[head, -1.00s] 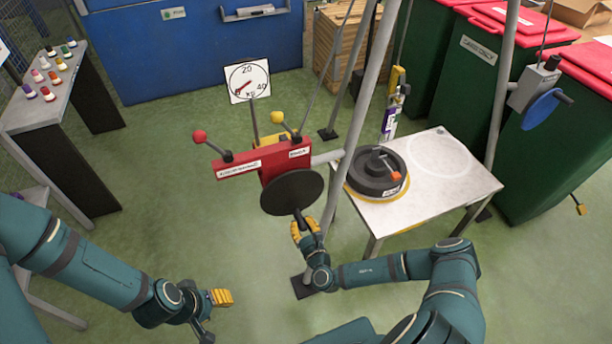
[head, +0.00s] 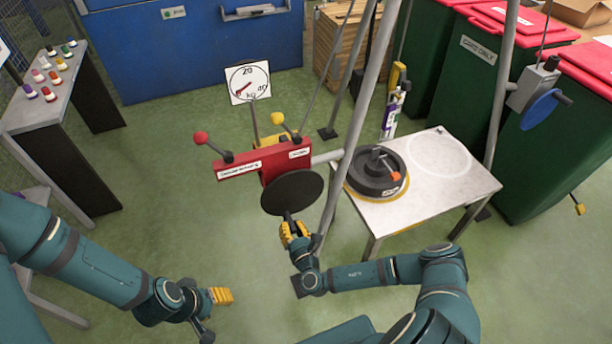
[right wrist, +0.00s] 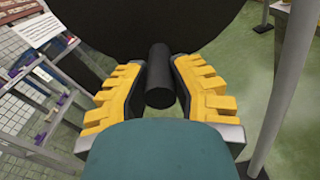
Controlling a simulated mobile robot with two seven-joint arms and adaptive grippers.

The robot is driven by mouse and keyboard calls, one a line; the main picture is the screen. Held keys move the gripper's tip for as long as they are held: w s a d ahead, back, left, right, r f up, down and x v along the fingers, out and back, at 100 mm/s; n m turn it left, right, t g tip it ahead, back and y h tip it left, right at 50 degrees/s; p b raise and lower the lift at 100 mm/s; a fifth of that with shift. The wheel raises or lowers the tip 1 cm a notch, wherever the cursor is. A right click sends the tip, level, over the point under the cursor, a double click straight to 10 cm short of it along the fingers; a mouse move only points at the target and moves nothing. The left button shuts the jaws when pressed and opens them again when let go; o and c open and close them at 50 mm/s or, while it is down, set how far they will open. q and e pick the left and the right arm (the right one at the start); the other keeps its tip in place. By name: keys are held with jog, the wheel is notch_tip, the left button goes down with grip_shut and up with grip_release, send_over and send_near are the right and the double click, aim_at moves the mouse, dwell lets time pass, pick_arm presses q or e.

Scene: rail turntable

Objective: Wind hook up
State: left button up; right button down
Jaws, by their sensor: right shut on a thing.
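A red box (head: 250,163) carries a black disc (head: 292,193) on its near side. A dark handle (right wrist: 160,75) sticks out from the disc near its lower edge. My right gripper (head: 291,229) is shut on this handle, with yellow finger pads on both sides of it in the right wrist view. My left gripper (head: 221,296) hangs low over the floor, away from the disc; its fingers are too small to tell whether they are apart. A yellow block (head: 398,75) hangs at the back above the table; I cannot make out a hook on it.
A white table (head: 446,190) bears a round black weight (head: 376,173). Grey poles stand between the red box and the table. A blue wheel (head: 540,108) is on the right pole.

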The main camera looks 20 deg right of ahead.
jog(key=shift+a+r+m, duration=0.35)
jog(key=shift+a+m, duration=0.15)
jog(key=shift+a, duration=0.1)
jog(key=shift+a+r+m+p, duration=0.3)
jog(key=shift+a+r+m, duration=0.2)
jog(key=shift+m, duration=0.4)
jog(key=shift+a+r+m+p, duration=0.35)
jog(key=shift+a+m, duration=0.2)
jog(key=shift+m, duration=0.35)
jog(key=shift+a+r+m+p, duration=0.35)
jog(key=shift+r+m, duration=0.25)
jog(key=shift+m, duration=0.35)
jog(key=shift+a+r+m+p, duration=0.2)
jog(key=shift+a+r+m, duration=0.3)
jog(key=shift+m, duration=0.45)
jog(key=shift+d+r, duration=0.1)
jog(key=shift+r, duration=0.05)
jog(key=shift+w+a+r+m+p, duration=0.1)
jog(key=shift+a+r+m+p, duration=0.2)
jog(key=shift+r+m, duration=0.45)
jog(key=shift+a+r+m+p, duration=0.1)
jog(key=shift+r+m+p, duration=0.35)
jog(key=shift+m, duration=0.6)
jog(key=shift+r+m+p, duration=0.6)
jog(key=shift+r+m, duration=0.75)
jog(key=shift+m, duration=0.45)
